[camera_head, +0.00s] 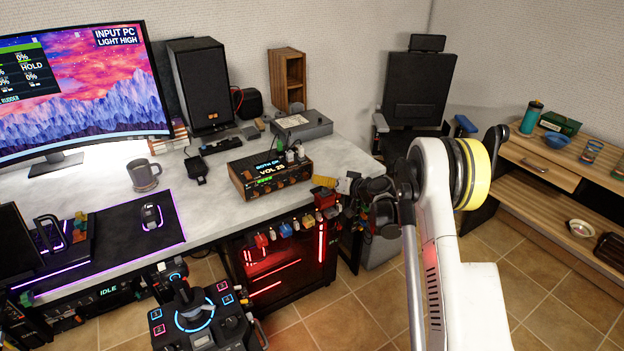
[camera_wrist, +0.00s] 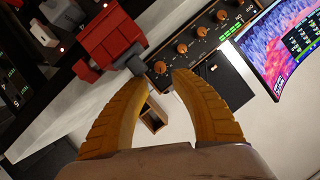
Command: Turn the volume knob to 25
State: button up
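The black-and-orange audio box (camera_head: 270,172) sits near the desk's front edge in the head view. Its display (camera_head: 270,168) appears to read "BOTH ON" and "VOL 25". In the wrist view the box's panel (camera_wrist: 210,46) runs diagonally across the top, with a row of orange-ringed knobs; the nearest knob (camera_wrist: 160,67) lies just beyond my fingertips. I cannot tell which knob is volume. My gripper (camera_wrist: 162,77) has its two yellow ridged fingers apart, with nothing between them. I cannot see whether a fingertip touches the knob.
A red block-like part with a grey end (camera_wrist: 108,42) is close to the left finger. Small coloured items (camera_head: 285,229) hang along the desk edge. A monitor (camera_head: 80,90), mug (camera_head: 143,176), speaker (camera_head: 200,88) and joystick panel (camera_head: 195,315) stand around the workspace.

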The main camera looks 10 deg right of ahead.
jog(key=v, duration=0.4)
jog(key=shift+s, duration=0.15)
jog(key=shift+a+r, duration=0.1)
jog(key=shift+r, duration=0.05)
jog(key=s+a+r+g+h, duration=0.2)
jog(key=s+a+r, duration=0.2)
jog(key=s+r, duration=0.45)
jog(key=s+a+r+g+h, duration=0.15)
jog(key=s+a+r, duration=0.25)
jog(key=s+r, duration=0.5)
jog(key=s+d+f+g+h, duration=0.1)
jog(key=s+h, duration=0.3)
jog(key=s, duration=2.3)
jog(key=shift+d+f, duration=0.55)
jog(key=shift+d, duration=0.15)
jog(key=shift+g, duration=0.25)
